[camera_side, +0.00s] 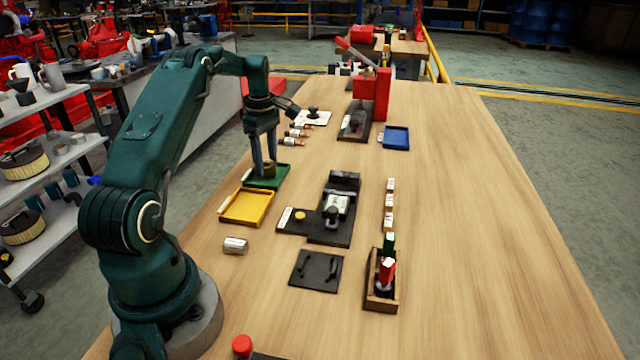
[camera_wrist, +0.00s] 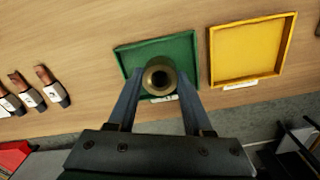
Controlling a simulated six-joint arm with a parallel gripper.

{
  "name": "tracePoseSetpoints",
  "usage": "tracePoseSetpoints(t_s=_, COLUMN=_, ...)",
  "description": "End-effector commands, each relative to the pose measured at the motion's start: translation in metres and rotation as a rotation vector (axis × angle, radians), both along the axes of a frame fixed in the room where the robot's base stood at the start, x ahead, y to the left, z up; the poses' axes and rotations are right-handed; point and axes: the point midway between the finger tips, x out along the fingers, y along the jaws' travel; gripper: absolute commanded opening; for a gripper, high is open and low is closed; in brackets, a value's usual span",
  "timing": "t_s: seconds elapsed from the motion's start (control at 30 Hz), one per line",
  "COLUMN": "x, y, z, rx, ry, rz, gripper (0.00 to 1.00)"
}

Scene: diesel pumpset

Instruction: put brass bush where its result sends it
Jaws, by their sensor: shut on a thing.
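The brass bush (camera_side: 269,169) is a short brass ring, held between the fingertips of my gripper (camera_side: 264,168) over the green tray (camera_side: 284,180). In the wrist view my gripper (camera_wrist: 159,90) is shut on the brass bush (camera_wrist: 159,72), whose bore faces the camera. The bush overlaps the front part of the green tray (camera_wrist: 185,47) there. I cannot tell whether it touches the tray floor. The tray has a white label on its near edge, partly hidden by the gripper.
A yellow tray (camera_side: 247,207) lies beside the green one, and a blue tray (camera_side: 396,137) is farther right. A dark fixture (camera_side: 337,210), a red press (camera_side: 375,95) and a wooden box (camera_side: 381,290) stand on the table. The table's right side is clear.

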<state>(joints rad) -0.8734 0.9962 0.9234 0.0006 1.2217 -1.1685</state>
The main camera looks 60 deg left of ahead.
Motion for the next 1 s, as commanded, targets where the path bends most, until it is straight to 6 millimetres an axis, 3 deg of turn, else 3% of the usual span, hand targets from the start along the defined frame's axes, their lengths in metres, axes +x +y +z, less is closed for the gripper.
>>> tracePoseSetpoints(t_s=0.87, x=0.0000, y=0.0000, z=-0.0066, rx=0.000, ry=0.000, rz=0.000, gripper=0.00)
tracePoseSetpoints(t_s=0.9, x=0.0001, y=0.0000, z=-0.0067, rx=0.000, ry=0.000, rz=0.000, gripper=0.58)
tracePoseSetpoints(t_s=0.97, x=0.0000, y=0.0001, z=-0.0066, rx=0.000, ry=0.000, rz=0.000, gripper=0.81)
tracePoseSetpoints(t_s=1.0, x=0.0000, y=0.0001, z=-0.0065, rx=0.000, ry=0.000, rz=0.000, gripper=0.86)
